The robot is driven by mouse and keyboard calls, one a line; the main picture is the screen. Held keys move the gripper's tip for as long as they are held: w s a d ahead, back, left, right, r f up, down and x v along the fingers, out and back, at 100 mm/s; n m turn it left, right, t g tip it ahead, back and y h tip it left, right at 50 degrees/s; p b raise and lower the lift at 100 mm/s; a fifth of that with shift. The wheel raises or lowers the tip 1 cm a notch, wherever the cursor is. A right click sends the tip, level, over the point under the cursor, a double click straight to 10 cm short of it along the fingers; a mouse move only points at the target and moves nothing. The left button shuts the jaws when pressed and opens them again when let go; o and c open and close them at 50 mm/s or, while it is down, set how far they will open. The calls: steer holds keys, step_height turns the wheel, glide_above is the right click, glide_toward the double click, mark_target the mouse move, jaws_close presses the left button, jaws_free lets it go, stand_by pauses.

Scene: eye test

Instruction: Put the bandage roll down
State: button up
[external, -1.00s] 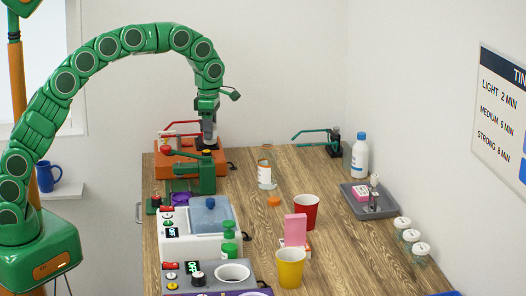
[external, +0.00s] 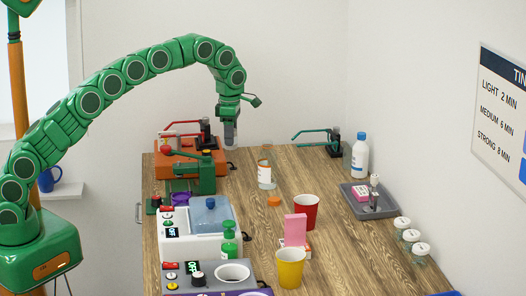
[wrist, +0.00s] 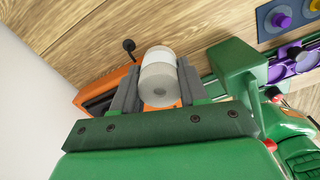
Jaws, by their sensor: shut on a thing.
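The bandage roll (wrist: 158,78) is white and cylindrical with a small hole in its end. In the wrist view it sits between the two grey fingers of my gripper (wrist: 157,84), which is shut on it. In the external view my gripper (external: 230,132) points down near the back left of the table, by the right end of the orange machine (external: 165,153). The roll shows there only as a small pale patch at the fingertips. It appears held above the surface; I cannot tell the exact gap.
The wooden table (external: 330,235) has bare room in the middle. An orange-labelled bottle (external: 265,176), a red cup (external: 305,211), a yellow cup (external: 290,268) and a grey tray (external: 356,201) stand on it. A green-armed stand (external: 333,142) is at the back.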

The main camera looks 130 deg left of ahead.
steer(key=shift+w+a+f, duration=0.3)
steer(key=shift+a+f, duration=0.05)
steer(key=shift+a, duration=0.25)
steer(key=shift+w+a+f, duration=0.3)
steer(key=shift+a+f, duration=0.4)
steer(key=shift+f, duration=0.2)
steer(key=shift+w+a+f, duration=0.35)
steer(key=shift+a+f, duration=0.35)
steer(key=shift+f, duration=0.15)
steer(key=shift+w+a+f, duration=0.3)
steer(key=shift+a+f, duration=0.4)
steer(key=shift+f, duration=0.2)
steer(key=shift+w+a+f, duration=0.1)
steer(key=shift+a+f, duration=0.05)
steer(key=shift+f, duration=0.1)
steer(key=shift+a+f, duration=0.1)
steer(key=shift+f, duration=1.5)
steer(key=shift+f, duration=0.1)
steer(key=o, duration=1.1)
steer(key=shift+r, duration=3.85)
